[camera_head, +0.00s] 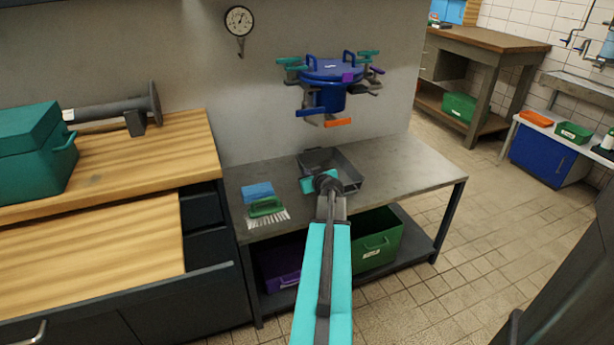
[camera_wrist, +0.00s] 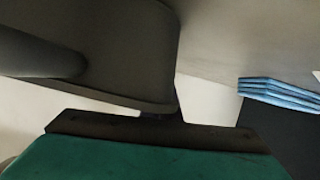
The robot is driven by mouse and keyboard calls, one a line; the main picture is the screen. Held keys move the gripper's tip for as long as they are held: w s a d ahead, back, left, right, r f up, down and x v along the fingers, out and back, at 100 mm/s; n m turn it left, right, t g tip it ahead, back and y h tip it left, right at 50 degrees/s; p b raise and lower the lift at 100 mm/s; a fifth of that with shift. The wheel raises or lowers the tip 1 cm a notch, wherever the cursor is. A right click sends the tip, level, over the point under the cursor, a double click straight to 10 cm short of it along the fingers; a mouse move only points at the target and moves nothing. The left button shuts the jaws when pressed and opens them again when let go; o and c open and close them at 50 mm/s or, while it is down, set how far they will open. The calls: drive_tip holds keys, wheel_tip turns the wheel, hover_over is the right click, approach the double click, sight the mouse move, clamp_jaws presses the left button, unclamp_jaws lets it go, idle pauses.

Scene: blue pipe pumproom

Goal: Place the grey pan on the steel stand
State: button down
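The grey pan (camera_head: 345,166) is a shallow rectangular tray. In the head view it appears to rest on the top of the steel stand (camera_head: 408,165), near the wall. My gripper (camera_head: 321,184) is at the pan's near left side, and my wrist covers part of its front. Whether the gripper touches the pan cannot be made out, and its fingertips are not clear. In the wrist view a large dark grey surface (camera_wrist: 120,45), possibly the pan, fills the upper left. A teal-green surface with a dark edge spans the bottom.
A blue cloth stack (camera_head: 258,191) and green brush (camera_head: 267,208) lie left on the stand; the stack also appears in the wrist view (camera_wrist: 280,94). Green (camera_head: 377,240) and purple (camera_head: 280,262) bins sit below. A blue valve-ringed vessel (camera_head: 331,84) hangs above. The stand's right end is clear.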

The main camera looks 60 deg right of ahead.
drive_tip(key=shift+f, duration=0.1)
drive_tip(key=c, duration=2)
unclamp_jaws()
drive_tip(key=shift+r, duration=0.2)
drive_tip(key=shift+v, duration=4.4)
drive_tip(key=shift+s+a+r+p, duration=0.3)
drive_tip(key=shift+p, duration=0.3)
drive_tip(key=p+v, duration=0.2)
drive_tip(key=p, duration=0.1)
drive_tip(key=shift+p, duration=0.3)
drive_tip(key=shift+s+a+f, duration=0.1)
